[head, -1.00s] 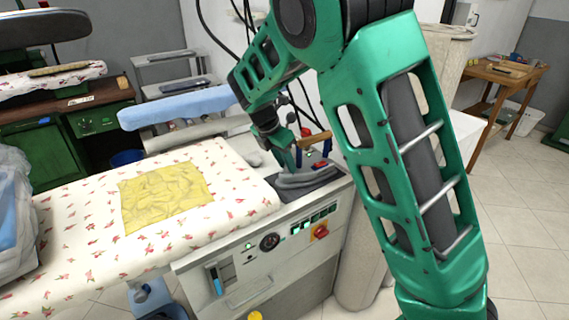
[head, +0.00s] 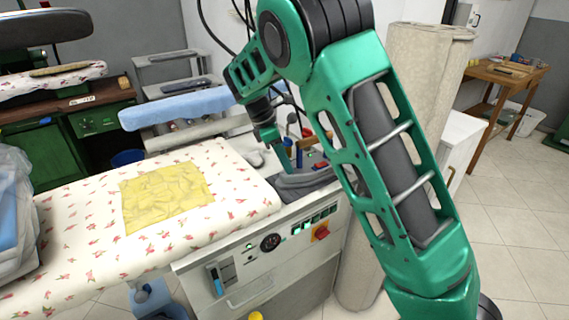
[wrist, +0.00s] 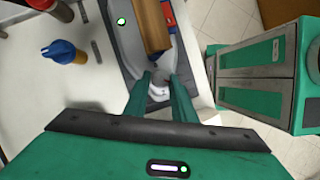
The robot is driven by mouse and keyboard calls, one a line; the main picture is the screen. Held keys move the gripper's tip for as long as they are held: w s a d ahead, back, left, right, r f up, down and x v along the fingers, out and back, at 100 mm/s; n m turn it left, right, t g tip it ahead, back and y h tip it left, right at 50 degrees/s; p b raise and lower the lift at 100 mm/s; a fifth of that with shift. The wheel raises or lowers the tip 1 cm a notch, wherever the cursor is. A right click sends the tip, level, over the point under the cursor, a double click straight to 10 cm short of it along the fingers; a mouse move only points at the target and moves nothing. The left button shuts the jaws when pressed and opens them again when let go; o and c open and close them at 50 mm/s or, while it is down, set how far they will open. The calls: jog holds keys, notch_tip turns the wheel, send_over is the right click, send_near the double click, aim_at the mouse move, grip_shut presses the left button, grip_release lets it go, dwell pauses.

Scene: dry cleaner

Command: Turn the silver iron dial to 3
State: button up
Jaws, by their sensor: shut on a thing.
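The silver iron (head: 308,182) lies on a dark rest at the right end of the ironing table, partly hidden by my arm in the head view. In the wrist view its grey body and wooden handle (wrist: 152,25) lie beyond my fingers. A small round grey-white dial (wrist: 159,88) sits at the near end of the handle. My gripper (wrist: 160,76) is shut on the dial, with one green finger on each side of it. The dial's marks are too small to read. In the head view my gripper (head: 287,168) reaches down behind the iron.
A blue-capped bottle (wrist: 64,51) and a red-brown one (wrist: 42,4) stand left of my fingers in the wrist view. A yellow cloth (head: 165,195) lies on the floral ironing table (head: 90,235). A control panel (head: 270,243) faces front.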

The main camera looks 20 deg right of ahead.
jog(key=m, duration=0.1)
jog(key=m+g, duration=0.1)
jog(key=m, duration=0.3)
jog(key=shift+w+d+g+y, duration=0.2)
jog(key=shift+w+g+y, duration=0.05)
jog(key=shift+g+y, duration=0.15)
jog(key=shift+m, duration=0.3)
jog(key=o, duration=1.1)
jog(key=shift+c, duration=0.2)
jog(key=v, duration=1.1)
jog(key=shift+d, duration=0.2)
